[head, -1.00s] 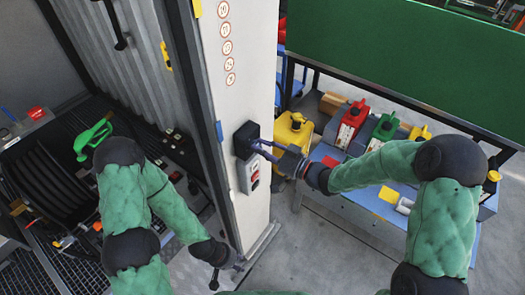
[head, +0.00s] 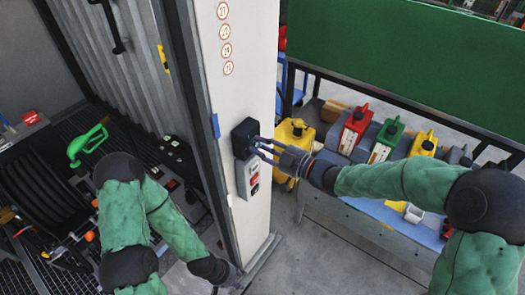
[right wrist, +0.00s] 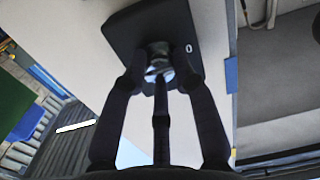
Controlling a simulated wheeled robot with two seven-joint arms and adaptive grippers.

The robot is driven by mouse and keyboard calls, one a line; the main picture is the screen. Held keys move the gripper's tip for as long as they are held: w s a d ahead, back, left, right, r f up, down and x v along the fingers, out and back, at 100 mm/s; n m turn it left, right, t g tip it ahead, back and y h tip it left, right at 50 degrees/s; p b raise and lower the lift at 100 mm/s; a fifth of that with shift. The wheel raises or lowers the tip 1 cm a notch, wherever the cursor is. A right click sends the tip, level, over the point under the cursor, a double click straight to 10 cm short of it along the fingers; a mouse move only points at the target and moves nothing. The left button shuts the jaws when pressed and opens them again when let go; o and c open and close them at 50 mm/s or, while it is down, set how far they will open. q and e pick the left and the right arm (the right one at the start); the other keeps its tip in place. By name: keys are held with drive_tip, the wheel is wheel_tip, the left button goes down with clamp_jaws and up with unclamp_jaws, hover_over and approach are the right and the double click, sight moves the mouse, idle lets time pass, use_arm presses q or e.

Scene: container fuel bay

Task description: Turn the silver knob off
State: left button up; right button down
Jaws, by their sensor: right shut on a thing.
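A black switch box (head: 243,134) is fixed to the white pillar (head: 236,96). In the right wrist view the box (right wrist: 185,25) shows its dark face with a small white "0" mark to the right of the knob. The silver knob (right wrist: 159,70) sticks out of the box and is partly hidden by my fingers. My right gripper (head: 262,148) reaches the box from the right; in the right wrist view its fingers (right wrist: 160,80) are closed around the knob. My left gripper (head: 228,277) hangs low beside the pillar's foot, away from the box; its jaws are too small to read.
Right of the pillar are a yellow canister (head: 294,140) and red, green and yellow cans (head: 355,128) on a bench. A green nozzle (head: 88,143) and hose reel are at left. Floor right of the pillar is clear.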

drive_tip(key=shift+f+n, duration=0.1)
drive_tip(key=shift+n, duration=0.2)
idle(0.4)
drive_tip(key=c, duration=1)
unclamp_jaws()
drive_tip(key=v, duration=1.2)
